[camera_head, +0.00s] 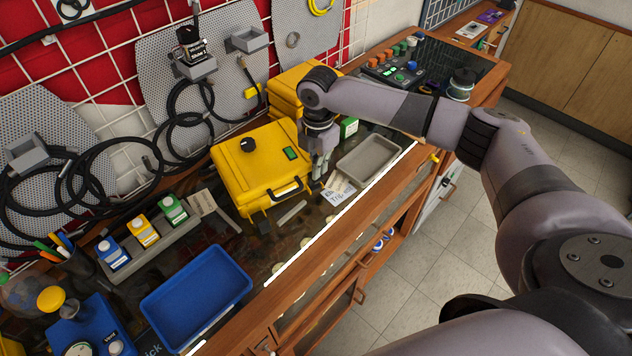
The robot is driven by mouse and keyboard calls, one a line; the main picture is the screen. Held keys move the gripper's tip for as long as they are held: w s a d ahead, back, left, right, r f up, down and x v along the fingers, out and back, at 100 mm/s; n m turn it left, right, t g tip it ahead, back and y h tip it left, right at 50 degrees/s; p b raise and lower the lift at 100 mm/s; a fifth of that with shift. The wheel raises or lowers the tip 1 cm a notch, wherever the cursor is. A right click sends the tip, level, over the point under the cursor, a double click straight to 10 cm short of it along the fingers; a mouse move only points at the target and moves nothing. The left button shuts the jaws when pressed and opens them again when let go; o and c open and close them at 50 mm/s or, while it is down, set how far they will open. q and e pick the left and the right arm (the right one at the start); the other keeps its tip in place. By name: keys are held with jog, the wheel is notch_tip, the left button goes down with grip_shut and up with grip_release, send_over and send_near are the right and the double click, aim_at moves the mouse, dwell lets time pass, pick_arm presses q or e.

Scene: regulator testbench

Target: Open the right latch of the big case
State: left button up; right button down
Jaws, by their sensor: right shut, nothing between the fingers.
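The big yellow case (240,169) stands closed on the bench in the middle of the view, with a black handle (287,191) on its front face. A black knob and a green label sit on its lid. My right gripper (318,174) points down just beside the case's front right corner, right of the handle. It is shut and holds nothing. The right latch is hidden or too small to make out near the gripper. My left gripper is not in view.
A grey tray (369,160) lies right of the gripper and a blue tray (195,286) lies front left. A second yellow case (287,92) stands behind. Small bottles (143,230) line a rack at left. Black cables (130,160) hang on the wall grid.

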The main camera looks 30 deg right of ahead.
aim_at(319, 180)
jog(key=shift+f, duration=0.85)
jog(key=shift+s+f, duration=0.1)
jog(key=shift+f, duration=0.1)
jog(key=shift+s+f, duration=0.2)
jog(key=shift+f, duration=0.3)
